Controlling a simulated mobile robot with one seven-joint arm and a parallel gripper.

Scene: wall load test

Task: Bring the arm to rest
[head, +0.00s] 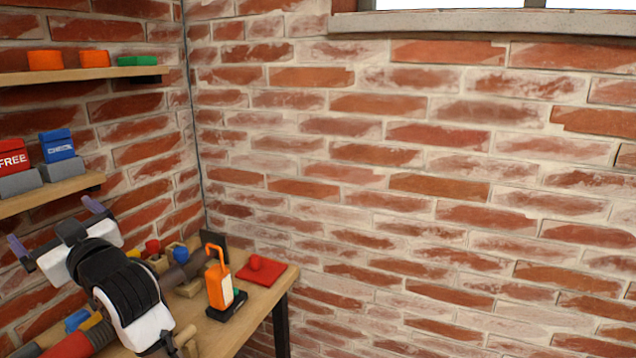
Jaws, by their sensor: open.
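My gripper (56,225) is at the lower left in the head view, above the left part of the wooden workbench (262,297). Its two purple-grey fingers are spread wide apart, and nothing shows between them. It points up and to the left, with its tips just below the lower wall shelf (75,192) in the picture. My arm comes up from the bottom edge and hides part of the bench.
An orange lamp-like item (219,286) stands on the bench beside a red plate with a knob (262,269). Red and blue boxes (57,145) sit on the lower shelf. Orange and green containers sit on the upper shelf (75,75). A brick wall (430,180) stands behind.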

